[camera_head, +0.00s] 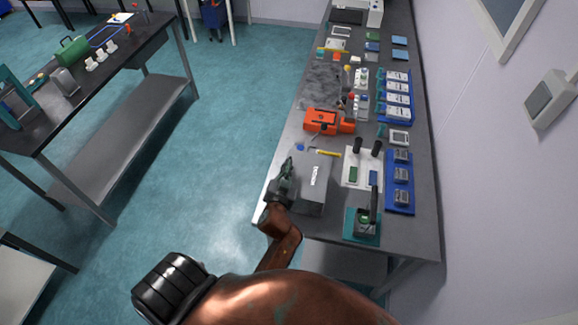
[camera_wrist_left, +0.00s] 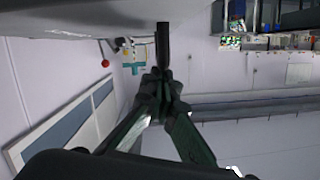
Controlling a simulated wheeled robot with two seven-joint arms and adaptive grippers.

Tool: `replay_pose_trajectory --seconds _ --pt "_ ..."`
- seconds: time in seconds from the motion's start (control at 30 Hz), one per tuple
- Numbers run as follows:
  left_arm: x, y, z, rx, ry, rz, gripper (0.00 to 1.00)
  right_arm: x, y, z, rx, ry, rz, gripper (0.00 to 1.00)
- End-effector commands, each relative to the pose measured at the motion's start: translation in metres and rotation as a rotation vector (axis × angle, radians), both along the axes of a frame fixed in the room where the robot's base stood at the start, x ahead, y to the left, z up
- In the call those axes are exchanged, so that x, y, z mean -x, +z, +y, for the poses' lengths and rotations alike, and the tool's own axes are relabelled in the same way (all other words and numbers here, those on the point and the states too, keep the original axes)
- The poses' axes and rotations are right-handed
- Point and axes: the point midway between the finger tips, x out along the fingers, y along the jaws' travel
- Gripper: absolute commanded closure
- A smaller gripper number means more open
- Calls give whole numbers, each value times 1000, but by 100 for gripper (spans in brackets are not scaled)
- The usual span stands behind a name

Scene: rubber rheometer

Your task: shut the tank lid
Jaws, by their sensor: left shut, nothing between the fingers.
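A grey box-shaped tank (camera_head: 313,188) with a pale mark on its upper face stands near the front left edge of the bench. I cannot tell from here how its lid sits. My left gripper (camera_head: 287,167) is beside the tank's left side, close to its upper edge. I cannot tell whether it touches the tank. In the left wrist view the two fingers (camera_wrist_left: 161,88) meet at their tips with nothing held between them. A dark upright bar (camera_wrist_left: 163,45) shows just beyond the tips. My right gripper is not in view.
The bench (camera_head: 424,220) carries an orange device (camera_head: 322,121) behind the tank, a yellow stick (camera_head: 329,153), a white board with black posts (camera_head: 357,166), a green-based device (camera_head: 362,225) and blue trays (camera_head: 400,185) to the right. Open floor lies left of the bench.

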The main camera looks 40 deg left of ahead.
Motion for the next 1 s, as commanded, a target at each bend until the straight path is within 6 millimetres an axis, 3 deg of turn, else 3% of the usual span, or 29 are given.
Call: replay_pose_trajectory --seconds 0.27,0.7,1.0 --pt "0 5 1 1 2 4 100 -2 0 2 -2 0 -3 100" --pt "-1 84 -1 0 0 -5 100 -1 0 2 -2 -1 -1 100" --pt "0 101 -1 -1 -1 0 100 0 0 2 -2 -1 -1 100"
